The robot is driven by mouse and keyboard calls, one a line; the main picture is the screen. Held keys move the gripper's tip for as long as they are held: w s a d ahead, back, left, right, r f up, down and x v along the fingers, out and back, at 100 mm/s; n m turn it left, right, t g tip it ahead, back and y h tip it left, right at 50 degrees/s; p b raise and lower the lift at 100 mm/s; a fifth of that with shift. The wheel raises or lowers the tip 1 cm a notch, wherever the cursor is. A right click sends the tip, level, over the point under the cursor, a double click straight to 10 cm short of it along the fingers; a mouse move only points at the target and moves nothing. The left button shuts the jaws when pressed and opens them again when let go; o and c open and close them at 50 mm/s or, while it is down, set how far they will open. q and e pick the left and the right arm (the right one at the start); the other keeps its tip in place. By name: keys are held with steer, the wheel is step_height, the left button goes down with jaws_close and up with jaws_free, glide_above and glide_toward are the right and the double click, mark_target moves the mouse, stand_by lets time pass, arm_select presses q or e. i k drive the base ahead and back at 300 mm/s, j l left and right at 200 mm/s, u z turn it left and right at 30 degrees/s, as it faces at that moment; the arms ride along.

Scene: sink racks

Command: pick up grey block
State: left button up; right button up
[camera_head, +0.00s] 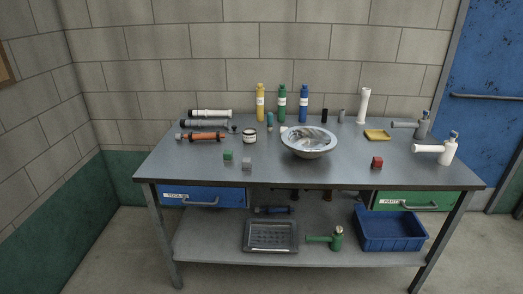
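The grey block (247,164) is a small cube on the grey metal table (330,177), near the front edge and left of the middle. A green block (228,155) sits close to it, just behind and to its left. Nothing covers the grey block. Neither of my grippers shows in the head view.
A metal bowl (308,142) stands right of the grey block, and a red block (377,162) lies farther right. Several bottles and tubes line the back.

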mark_target(246, 165)
steer(key=i+l, duration=0.25)
steer(key=i, duration=0.15)
steer(key=i+l, duration=0.55)
steer(key=i, duration=0.3)
steer(key=j, duration=0.75)
steer(key=k+j, duration=0.1)
steer(key=j, duration=0.7)
steer(key=j+z, duration=0.1)
steer(key=j, duration=0.65)
steer(key=k, duration=0.05)
